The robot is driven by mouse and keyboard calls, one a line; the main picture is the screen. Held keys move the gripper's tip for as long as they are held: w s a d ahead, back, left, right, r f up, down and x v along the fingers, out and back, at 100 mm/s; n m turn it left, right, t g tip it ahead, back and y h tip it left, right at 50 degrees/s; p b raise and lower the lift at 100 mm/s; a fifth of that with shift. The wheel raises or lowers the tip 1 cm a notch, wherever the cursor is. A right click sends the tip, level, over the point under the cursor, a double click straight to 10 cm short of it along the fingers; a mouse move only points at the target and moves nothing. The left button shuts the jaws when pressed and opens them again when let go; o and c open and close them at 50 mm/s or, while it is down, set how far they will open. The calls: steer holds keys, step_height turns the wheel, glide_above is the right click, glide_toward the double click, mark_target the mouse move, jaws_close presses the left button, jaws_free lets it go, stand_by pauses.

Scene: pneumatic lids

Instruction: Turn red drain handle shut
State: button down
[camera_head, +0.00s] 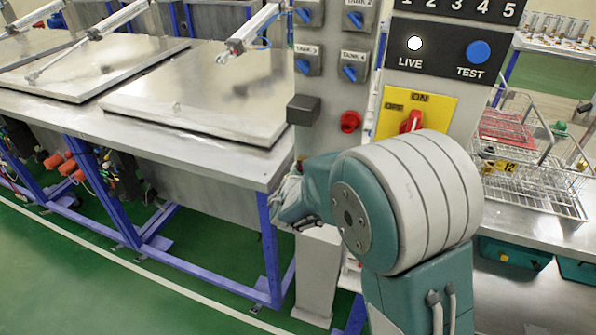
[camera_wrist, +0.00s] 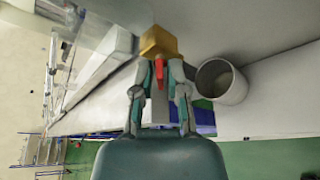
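The red drain handle (camera_wrist: 159,68) shows in the wrist view as a small narrow lever below a brass-coloured valve block (camera_wrist: 160,42). My gripper (camera_wrist: 162,78) has one finger on each side of the handle, with a gap between the fingers wider than the handle. I cannot tell whether either finger touches it. In the head view my gripper (camera_head: 296,200) is left of my large wrist joint, beside the front corner of the steel bench. A small brass-coloured bit shows just above it there; the red handle is hidden in that view.
A control panel (camera_head: 445,95) with blue tank knobs, a red button (camera_head: 350,122) and a red switch on a yellow plate (camera_head: 415,110) stands behind my arm. The steel bench (camera_head: 250,175) with flat lids is left. A pale round cylinder (camera_wrist: 222,82) is close right of my fingers.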

steer(key=shift+a+f, duration=0.1)
steer(key=shift+f, duration=0.1)
steer(key=shift+w+a+r+n+g+h, duration=0.15)
steer(key=shift+n+g+h, duration=0.35)
steer(key=shift+n+h, duration=1.15)
steer(key=shift+s+a+f+n+g+h, duration=0.15)
steer(key=shift+n+g+h, duration=0.55)
steer(key=shift+n, duration=1.8)
steer(key=shift+w+a+r+n+g+h, duration=0.15)
steer(key=shift+n+g+h, duration=0.15)
steer(key=shift+n+h, duration=1.45)
steer(key=shift+n, duration=0.4)
steer(key=c, duration=0.8)
jaws_free()
steer(key=shift+w+a, duration=0.1)
steer(key=shift+w, duration=0.05)
